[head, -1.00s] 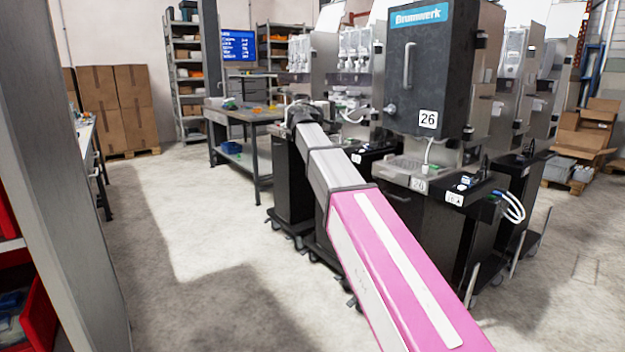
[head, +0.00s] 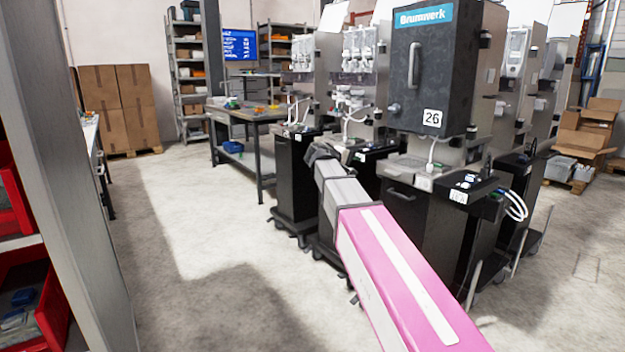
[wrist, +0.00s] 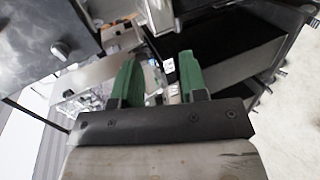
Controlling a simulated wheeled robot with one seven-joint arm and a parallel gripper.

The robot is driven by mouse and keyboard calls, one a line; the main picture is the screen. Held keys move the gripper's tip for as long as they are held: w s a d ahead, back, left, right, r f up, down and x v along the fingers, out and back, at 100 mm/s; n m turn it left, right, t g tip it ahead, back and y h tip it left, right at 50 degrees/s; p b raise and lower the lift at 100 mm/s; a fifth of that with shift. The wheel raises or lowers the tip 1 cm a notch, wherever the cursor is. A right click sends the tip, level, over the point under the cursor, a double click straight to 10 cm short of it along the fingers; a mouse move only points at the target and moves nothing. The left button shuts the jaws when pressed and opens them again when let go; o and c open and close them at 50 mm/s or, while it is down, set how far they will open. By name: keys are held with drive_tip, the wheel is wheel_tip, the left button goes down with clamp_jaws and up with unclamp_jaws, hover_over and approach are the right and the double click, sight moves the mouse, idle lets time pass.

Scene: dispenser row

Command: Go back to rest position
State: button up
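My gripper (wrist: 158,62) shows in the wrist view with two green fingers. They stand apart with nothing held between them. In the head view my pink and grey arm reaches forward, and its dark far end is beside the black dispenser carts; the fingers cannot be made out there. The dispenser marked 26 (head: 422,75) has a closed dark door and stands just right of my arm. Its black cart (head: 408,215) is under it. In the wrist view dark cart panels (wrist: 235,55) lie beyond the fingers.
More dispensers (head: 360,50) stand in a row behind and beside number 26. A workbench (head: 250,115) and cardboard boxes (head: 118,105) are at the back left. A grey post (head: 70,170) and red bins (head: 30,300) are close on the left. The floor left of my arm is clear.

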drive_tip(key=s+d+f+m+g+y, duration=0.1)
drive_tip(key=s+d+f+y, duration=0.15)
drive_tip(key=f, duration=0.55)
drive_tip(key=s+d+f+g+y, duration=0.1)
drive_tip(key=s+f+g, duration=0.1)
drive_tip(key=s+f, duration=0.35)
drive_tip(key=s+f+m+g+y, duration=0.2)
drive_tip(key=s+f+y, duration=0.2)
drive_tip(key=s+f, duration=0.6)
drive_tip(key=s+f+m+g+y, duration=0.2)
drive_tip(key=s+f+m+y, duration=0.1)
drive_tip(key=s+f, duration=0.8)
wheel_tip(320, 180, down, 6)
drive_tip(key=shift+d+r+g+y, duration=0.3)
drive_tip(key=shift+g+y, duration=0.1)
drive_tip(key=shift+y, duration=0.15)
